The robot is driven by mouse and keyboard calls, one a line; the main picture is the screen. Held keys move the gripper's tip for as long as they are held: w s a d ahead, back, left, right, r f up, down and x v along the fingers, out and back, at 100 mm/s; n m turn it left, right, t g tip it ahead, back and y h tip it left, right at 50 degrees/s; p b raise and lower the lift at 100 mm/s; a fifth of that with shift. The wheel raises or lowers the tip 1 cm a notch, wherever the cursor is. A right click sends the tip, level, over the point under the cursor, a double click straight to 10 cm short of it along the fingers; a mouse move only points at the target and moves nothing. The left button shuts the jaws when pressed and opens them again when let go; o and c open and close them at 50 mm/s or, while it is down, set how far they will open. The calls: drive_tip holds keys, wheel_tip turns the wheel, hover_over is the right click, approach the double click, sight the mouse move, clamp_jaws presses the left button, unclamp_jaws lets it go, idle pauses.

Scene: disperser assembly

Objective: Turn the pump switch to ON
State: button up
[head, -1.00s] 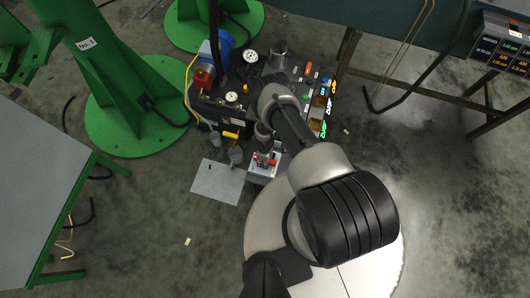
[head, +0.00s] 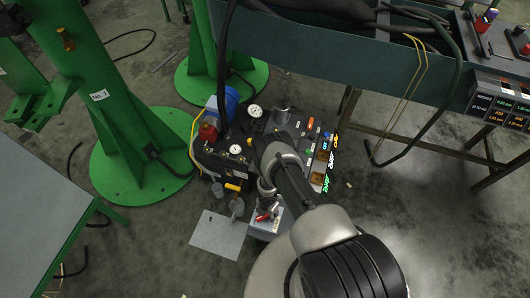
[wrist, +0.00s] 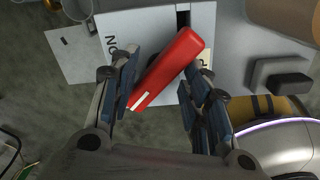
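The pump switch is a red lever handle (wrist: 168,68) on a light grey box in the wrist view, and it lies diagonally, from lower left to upper right. An ON label (wrist: 110,45) shows left of it, and a partly hidden label is at the right. My gripper (wrist: 158,98) is open, with one blue-padded finger on each side of the handle. The left pad is close to the handle's lower end; I cannot tell if it touches. A gap shows at the right pad. In the head view the red handle (head: 264,215) is small below my gripper.
The pump unit with gauges (head: 236,149), a yellow handle (head: 233,187) and a blue motor (head: 225,103) stands behind the switch. A grey plate (head: 217,235) lies on the floor to the left. Green columns (head: 140,165) and a dark bench (head: 300,50) stand around.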

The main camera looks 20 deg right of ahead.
drive_tip(key=n, duration=0.3)
wheel_tip(320, 180, up, 18)
drive_tip(key=p, duration=1.8)
drive_tip(key=w+d+r+m+t+h+b, duration=0.1)
drive_tip(key=w+d+r+m, duration=0.2)
drive_tip(key=w+r, duration=0.9)
drive_tip(key=shift+w+r+t+b, duration=0.3)
drive_tip(key=shift+w+b, duration=0.1)
drive_tip(key=shift+w, duration=0.05)
drive_tip(key=shift+d, duration=0.1)
